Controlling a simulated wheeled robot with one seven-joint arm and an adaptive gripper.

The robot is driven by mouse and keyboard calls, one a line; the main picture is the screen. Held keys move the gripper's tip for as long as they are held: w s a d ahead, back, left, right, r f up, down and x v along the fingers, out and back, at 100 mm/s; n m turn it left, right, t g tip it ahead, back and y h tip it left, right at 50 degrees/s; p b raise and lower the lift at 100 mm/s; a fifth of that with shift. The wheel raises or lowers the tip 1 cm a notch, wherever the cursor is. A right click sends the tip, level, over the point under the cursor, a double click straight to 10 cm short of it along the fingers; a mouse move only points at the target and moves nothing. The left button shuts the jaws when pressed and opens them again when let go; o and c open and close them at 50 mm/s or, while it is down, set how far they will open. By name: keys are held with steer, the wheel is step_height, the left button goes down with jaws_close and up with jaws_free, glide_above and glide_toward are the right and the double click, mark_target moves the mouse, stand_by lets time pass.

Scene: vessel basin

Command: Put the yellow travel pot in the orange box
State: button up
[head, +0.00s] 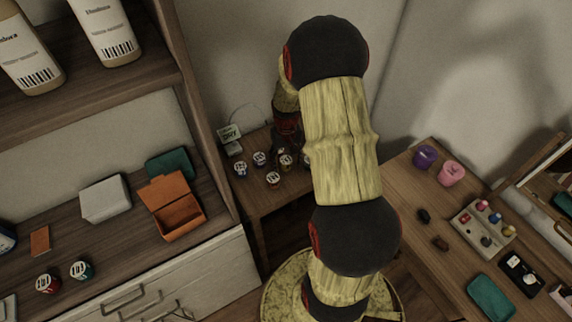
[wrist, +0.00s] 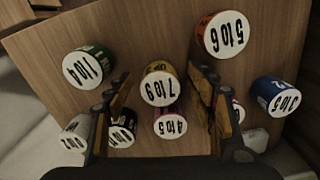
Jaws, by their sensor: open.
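My gripper (wrist: 157,88) is open, with one finger to each side of this pot in the picture. I cannot tell how far above it the fingertips are. In the head view my arm partly hides the small table, and I cannot tell which pot there is the yellow one. The orange box (head: 186,229) stands on the shelf unit at left, lid open, and its visible inside looks empty.
Close around the yellow pot are a green pot (wrist: 90,60), an orange pot (wrist: 222,35), a blue pot (wrist: 272,93), a pink pot (wrist: 169,123) and others. A white box (head: 104,199) and a dark green box (head: 168,163) are near the orange box.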

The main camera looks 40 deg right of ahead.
steer(key=shift+r, duration=0.1)
steer(key=shift+c, duration=0.3)
steer(key=c, duration=1.1)
steer(key=shift+o, duration=0.2)
